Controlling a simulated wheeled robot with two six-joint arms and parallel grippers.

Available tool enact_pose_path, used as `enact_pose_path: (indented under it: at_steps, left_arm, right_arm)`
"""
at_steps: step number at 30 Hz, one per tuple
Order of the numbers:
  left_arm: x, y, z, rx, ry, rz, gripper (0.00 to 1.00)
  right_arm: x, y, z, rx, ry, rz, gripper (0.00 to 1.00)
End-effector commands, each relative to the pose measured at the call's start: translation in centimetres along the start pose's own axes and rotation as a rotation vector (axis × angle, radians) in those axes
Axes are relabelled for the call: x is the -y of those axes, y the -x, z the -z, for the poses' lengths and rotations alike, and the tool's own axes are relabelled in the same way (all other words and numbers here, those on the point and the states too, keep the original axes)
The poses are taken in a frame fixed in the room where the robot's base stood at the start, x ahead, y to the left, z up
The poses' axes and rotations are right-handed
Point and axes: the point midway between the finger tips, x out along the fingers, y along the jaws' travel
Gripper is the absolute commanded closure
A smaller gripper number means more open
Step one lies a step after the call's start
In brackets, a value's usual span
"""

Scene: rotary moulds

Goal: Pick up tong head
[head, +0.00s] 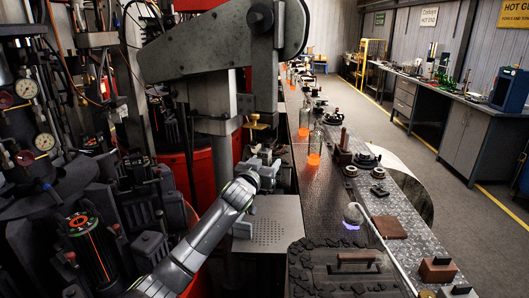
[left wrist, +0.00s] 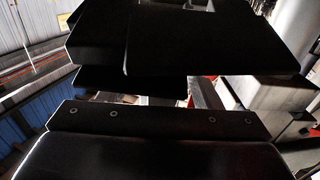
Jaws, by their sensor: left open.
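My left arm comes in from the lower left in the head view. Its gripper (head: 264,170) is open beside the grey column of the machine, above a perforated metal plate (head: 268,226). Grey metal parts crowd around the gripper, and I cannot tell which of them, if any, is the tong head. A small brass-coloured piece (head: 255,125) shows just beyond the gripper, on the machine. In the left wrist view, dark gripper parts fill most of the picture, and a pale grey block (left wrist: 275,95) shows at the right. My right gripper is not in view.
A heavy grey machine arm (head: 215,42) hangs overhead. Gauges and hoses crowd the left. Glass bottles with glowing orange bases (head: 313,150) stand along the dark bench. A ball-ended rod (head: 385,245) and a dark coal-covered tray (head: 310,285) lie at the front. The right aisle floor is clear.

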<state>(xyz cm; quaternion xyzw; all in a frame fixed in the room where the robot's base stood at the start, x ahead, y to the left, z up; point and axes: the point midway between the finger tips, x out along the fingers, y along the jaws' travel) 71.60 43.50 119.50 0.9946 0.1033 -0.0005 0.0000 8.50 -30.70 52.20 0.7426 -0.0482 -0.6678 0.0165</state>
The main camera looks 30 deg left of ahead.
Motion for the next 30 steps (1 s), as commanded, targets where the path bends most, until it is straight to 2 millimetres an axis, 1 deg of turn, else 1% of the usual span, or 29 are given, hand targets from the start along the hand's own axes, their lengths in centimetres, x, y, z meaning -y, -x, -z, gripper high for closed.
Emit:
enact_pose_path:
  at_steps: [4,5,18,30]
  left_arm:
    - [-0.01,0.00,-0.01,0.000,0.000,0.000,0.42]
    - [-0.01,0.01,-0.01,0.000,0.000,0.000,0.43]
    - [0.01,0.02,0.00,0.000,0.000,0.000,1.00]
    - [-0.04,0.00,0.48,-0.007,-0.001,-0.001,1.00]
  right_arm:
    - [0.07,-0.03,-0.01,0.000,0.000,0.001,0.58]
    - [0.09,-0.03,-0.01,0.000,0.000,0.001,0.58]
    - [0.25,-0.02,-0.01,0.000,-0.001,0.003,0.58]
    - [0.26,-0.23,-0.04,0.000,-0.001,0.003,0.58]
